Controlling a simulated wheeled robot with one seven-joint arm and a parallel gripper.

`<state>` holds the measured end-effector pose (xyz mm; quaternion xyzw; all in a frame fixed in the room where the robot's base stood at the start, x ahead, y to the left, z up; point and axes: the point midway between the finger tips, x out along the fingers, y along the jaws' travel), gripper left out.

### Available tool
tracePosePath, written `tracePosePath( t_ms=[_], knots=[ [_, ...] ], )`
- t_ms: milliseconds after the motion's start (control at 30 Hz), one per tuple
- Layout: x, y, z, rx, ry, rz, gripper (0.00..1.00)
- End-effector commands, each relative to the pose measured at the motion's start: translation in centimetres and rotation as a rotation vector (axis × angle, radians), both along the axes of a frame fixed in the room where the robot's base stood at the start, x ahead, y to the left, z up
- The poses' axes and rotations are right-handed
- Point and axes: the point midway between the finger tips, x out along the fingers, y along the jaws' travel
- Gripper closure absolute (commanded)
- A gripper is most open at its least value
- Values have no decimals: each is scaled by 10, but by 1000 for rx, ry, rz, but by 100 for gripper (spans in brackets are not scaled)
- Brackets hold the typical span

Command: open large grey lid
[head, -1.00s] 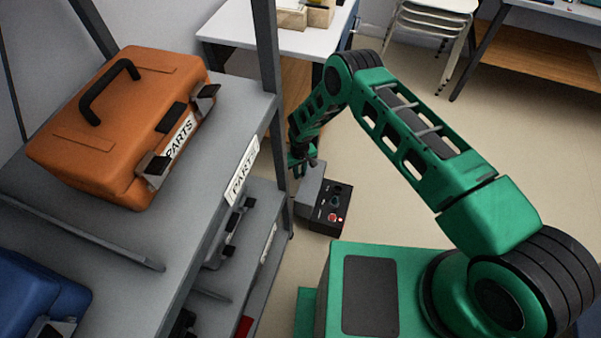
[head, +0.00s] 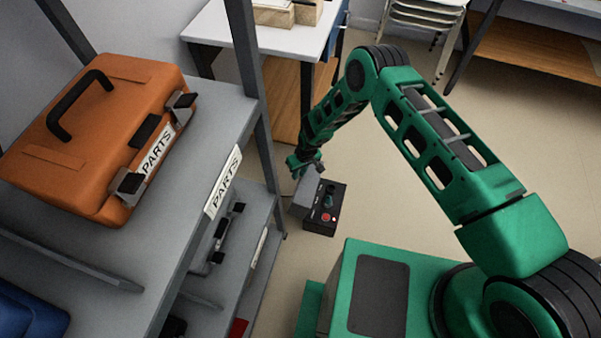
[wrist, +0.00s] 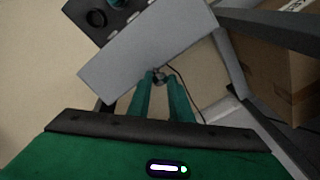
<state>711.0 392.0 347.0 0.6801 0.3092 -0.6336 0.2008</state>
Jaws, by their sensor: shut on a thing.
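The large grey lid (head: 304,196) is a flat slab at the left side of a black control box (head: 323,225) with a red button and dark knobs. It stands raised and tilted, leaving the controls uncovered. In the wrist view the lid (wrist: 140,55) lies across the top middle, with part of the box (wrist: 85,15) beyond it. My gripper (head: 308,165) is at the lid's far left edge. In the wrist view my gripper's green fingers (wrist: 160,80) are shut on a small dark piece at the lid's edge, partly hidden by the fingers.
A grey shelf (head: 225,115) with an orange parts case (head: 100,130) stands close on the left. A white-topped table (head: 260,40) is behind. A cardboard box (wrist: 275,70) shows right in the wrist view. Floor right of the control box is clear.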

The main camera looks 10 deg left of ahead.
Motion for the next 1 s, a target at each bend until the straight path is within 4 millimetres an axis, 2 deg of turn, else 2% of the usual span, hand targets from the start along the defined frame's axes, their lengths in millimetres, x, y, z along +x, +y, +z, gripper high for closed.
tracePosePath(
  t_ms=[33, 100, 400, 533, 667, 1000],
  knots=[
    [1, 0, 0, -1, -2, -2, 79],
    [1, 0, 0, -1, -2, -1, 64],
    [0, 1, 1, -1, -2, 0, 64],
    [1, 0, 8, -1, -2, 0, 64],
    [1, -3, 25, 0, -3, 0, 64],
    [1, -13, 82, 0, -1, 0, 64]
  ],
)
